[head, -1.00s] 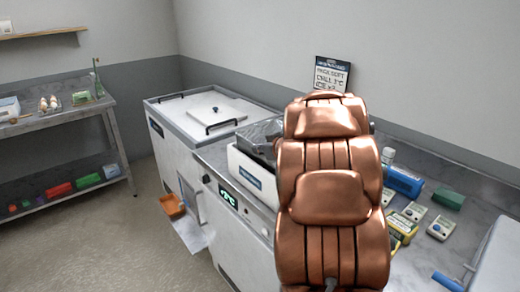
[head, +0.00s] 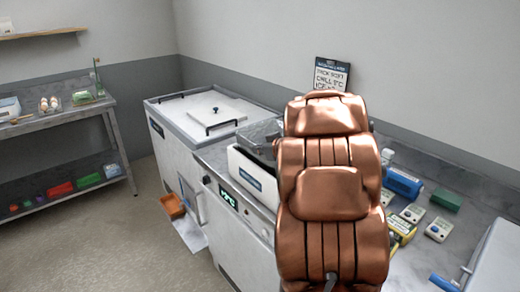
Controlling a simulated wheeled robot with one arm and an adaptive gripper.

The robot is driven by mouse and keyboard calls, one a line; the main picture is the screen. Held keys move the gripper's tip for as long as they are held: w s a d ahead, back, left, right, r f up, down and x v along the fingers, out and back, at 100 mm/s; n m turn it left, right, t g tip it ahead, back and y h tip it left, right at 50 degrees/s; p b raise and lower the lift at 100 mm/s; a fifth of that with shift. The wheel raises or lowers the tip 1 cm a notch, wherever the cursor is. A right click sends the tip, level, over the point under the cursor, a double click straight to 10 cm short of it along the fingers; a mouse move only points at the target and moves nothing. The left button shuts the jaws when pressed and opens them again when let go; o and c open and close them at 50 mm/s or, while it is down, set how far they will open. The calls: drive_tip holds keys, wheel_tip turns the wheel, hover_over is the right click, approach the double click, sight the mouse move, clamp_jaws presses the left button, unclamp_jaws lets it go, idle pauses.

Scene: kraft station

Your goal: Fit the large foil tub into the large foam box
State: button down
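A white box (head: 252,178) with a dark label, which looks like the large foam box, stands on the steel counter left of my copper-coloured arm. A grey, shiny block-like thing (head: 260,134) shows above the box's back edge, partly behind the arm. It may be the large foil tub, but I cannot tell for certain, nor whether it is in the box or above it. My arm covers the right part of the box. My gripper is hidden behind the arm, so its hold on anything does not show.
A chest with a white lid (head: 208,110) stands left of the counter. Right of my arm lie a blue pack (head: 402,184), a green block (head: 447,200), small pale devices (head: 439,229) and yellow packs (head: 402,228). A pale grey case with a blue handle (head: 445,283) is at the front right.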

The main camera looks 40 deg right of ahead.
drive_tip(key=c, duration=1.2)
unclamp_jaws()
drive_tip(key=shift+c, duration=0.2)
drive_tip(key=shift+o, duration=0.3)
drive_tip(key=o, duration=0.3)
drive_tip(key=shift+o, duration=0.2)
drive_tip(key=shift+r, duration=0.15)
drive_tip(key=shift+r+p, duration=4.4)
drive_tip(key=shift+p, duration=1.25)
